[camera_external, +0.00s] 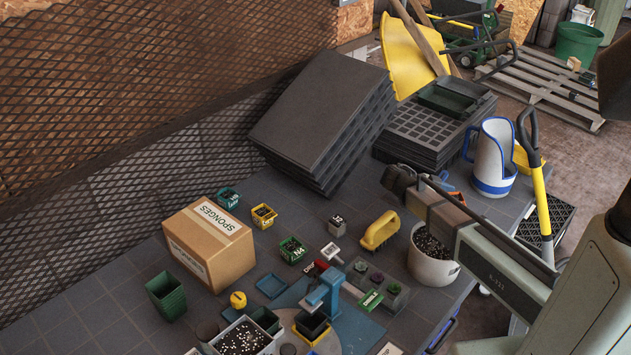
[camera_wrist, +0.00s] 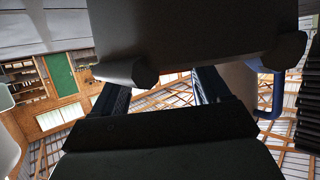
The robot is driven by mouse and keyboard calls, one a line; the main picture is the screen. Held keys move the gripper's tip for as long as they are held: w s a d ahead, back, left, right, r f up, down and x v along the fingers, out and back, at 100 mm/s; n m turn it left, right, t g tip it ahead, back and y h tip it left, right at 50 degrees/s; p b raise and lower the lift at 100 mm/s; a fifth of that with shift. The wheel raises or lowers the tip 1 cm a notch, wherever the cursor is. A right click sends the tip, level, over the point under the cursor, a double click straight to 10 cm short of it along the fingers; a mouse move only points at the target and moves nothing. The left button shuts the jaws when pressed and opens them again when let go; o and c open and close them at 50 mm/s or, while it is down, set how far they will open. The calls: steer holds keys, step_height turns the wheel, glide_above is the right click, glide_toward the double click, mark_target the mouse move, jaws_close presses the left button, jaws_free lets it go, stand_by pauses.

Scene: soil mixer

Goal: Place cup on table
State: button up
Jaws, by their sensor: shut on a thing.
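The cup (camera_external: 492,160) is a white jug-like vessel with blue bands and a blue handle on its left side. It is near-upright at the right end of the table (camera_external: 330,215), beside the dark trays. In the wrist view the pale cup wall (camera_wrist: 238,82) and blue handle show beside my right finger. I cannot tell whether its base touches the table.
A white pot of dark pellets (camera_external: 432,262) stands below my arm. A yellow-handled shovel (camera_external: 542,205) leans to the right of the cup. Stacked black trays (camera_external: 425,130) stand behind. A yellow brush (camera_external: 380,230) and small bins occupy the front table.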

steer(key=shift+f, duration=0.15)
steer(key=o, duration=1)
steer(key=shift+a+r, duration=0.25)
steer(key=shift+a, duration=0.05)
steer(key=shift+v, duration=3.4)
